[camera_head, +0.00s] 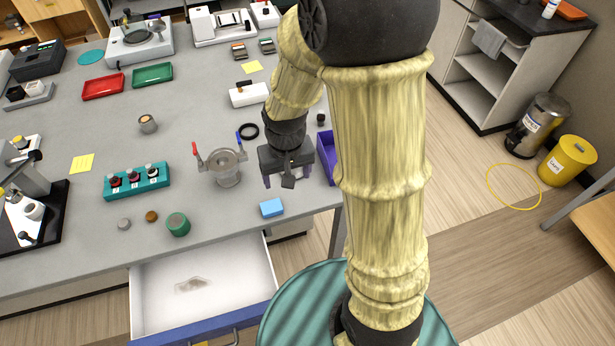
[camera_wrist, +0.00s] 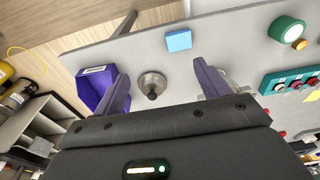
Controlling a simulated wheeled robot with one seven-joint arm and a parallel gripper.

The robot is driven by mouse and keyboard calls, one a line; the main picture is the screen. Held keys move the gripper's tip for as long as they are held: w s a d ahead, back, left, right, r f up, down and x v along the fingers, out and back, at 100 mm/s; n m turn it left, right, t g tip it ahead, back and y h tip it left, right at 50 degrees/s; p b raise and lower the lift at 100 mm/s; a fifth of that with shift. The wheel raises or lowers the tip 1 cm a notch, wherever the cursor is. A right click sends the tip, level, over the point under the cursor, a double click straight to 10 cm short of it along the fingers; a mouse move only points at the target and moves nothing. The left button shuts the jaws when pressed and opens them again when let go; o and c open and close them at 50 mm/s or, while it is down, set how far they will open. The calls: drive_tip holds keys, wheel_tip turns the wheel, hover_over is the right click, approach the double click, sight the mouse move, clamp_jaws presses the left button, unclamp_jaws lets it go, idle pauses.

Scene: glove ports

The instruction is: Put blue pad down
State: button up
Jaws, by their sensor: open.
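The blue pad (camera_head: 271,208) lies flat on the grey bench near its front edge. It also shows in the wrist view (camera_wrist: 179,40), beyond the fingertips. My gripper (camera_head: 288,181) is open, with its two purple fingers apart, behind the pad in the head view and not touching it. In the wrist view a round metal piece with a dark knob (camera_wrist: 152,84) shows between the fingers (camera_wrist: 157,68). I cannot tell how far it is below them. It is mostly hidden in the head view.
A purple bin (camera_head: 326,150) stands right of my gripper. A metal vessel with red and blue handles (camera_head: 226,168) stands to its left. An open white drawer (camera_head: 205,285) juts out below the bench front.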

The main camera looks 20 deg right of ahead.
drive_tip(key=s+d+r+t, duration=0.1)
drive_tip(key=s+d+r, duration=0.3)
drive_tip(key=s, duration=0.2)
drive_tip(key=shift+s+d+r, duration=0.15)
drive_tip(key=shift+d+r, duration=0.1)
drive_tip(key=shift+d, duration=0.05)
drive_tip(key=shift+s, duration=0.15)
idle(0.8)
